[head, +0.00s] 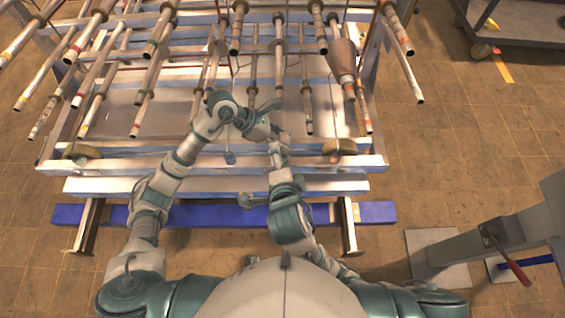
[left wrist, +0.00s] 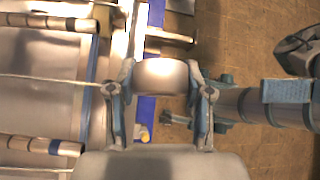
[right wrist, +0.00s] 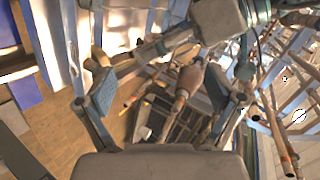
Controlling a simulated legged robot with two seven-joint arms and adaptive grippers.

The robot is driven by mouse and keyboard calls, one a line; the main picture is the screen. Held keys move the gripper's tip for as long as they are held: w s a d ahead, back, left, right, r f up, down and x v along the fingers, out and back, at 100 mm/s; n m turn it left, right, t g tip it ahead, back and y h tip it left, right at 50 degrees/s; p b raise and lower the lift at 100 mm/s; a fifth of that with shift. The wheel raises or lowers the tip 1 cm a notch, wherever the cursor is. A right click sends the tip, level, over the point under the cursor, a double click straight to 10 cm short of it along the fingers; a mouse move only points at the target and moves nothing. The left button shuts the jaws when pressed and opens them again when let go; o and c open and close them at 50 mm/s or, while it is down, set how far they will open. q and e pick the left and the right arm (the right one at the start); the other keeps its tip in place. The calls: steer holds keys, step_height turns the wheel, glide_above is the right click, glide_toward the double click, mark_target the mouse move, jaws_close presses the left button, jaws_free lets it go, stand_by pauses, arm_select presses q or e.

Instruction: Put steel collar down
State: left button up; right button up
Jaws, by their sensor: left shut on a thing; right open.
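The steel collar (left wrist: 160,76) is a smooth, short metal cylinder between the fingers of my left gripper (left wrist: 160,90) in the left wrist view. The fingers press on its two sides. In the head view my left gripper (head: 262,127) is over the near part of the rack's table, and the collar cannot be told clearly there. My right gripper (right wrist: 160,95) is open, with nothing between its fingertips in the right wrist view. In the head view my right arm reaches up close to the left gripper, and its fingers are hard to make out.
A rack of several metal rods (head: 253,75) stands over the metal table, with a brown cone (head: 342,58) among them. Brown blocks (head: 340,147) sit on the table's near rail (head: 215,163). A blue beam (head: 375,212) lies below. A grey cart (head: 520,25) stands at upper right.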

mark_target(284, 141)
steer(key=w+f+m, duration=0.1)
steer(key=w, duration=0.2)
steer(key=w+f+m, duration=0.1)
steer(key=w+f, duration=0.1)
steer(key=w, duration=0.1)
steer(key=w+f+m+h, duration=0.1)
steer(key=w+f+m, duration=0.1)
steer(key=w, duration=0.1)
steer(key=shift+w+d+f, duration=0.1)
steer(key=shift+w+f, duration=0.05)
steer(key=shift+w, duration=0.1)
steer(key=c, duration=1.4)
arm_select(q)
steer(key=o, duration=1.2)
arm_select(e)
steer(key=shift+c, duration=0.2)
arm_select(q)
steer(key=shift+o, duration=1.1)
steer(key=shift+f, duration=0.1)
arm_select(e)
steer(key=shift+d, duration=0.1)
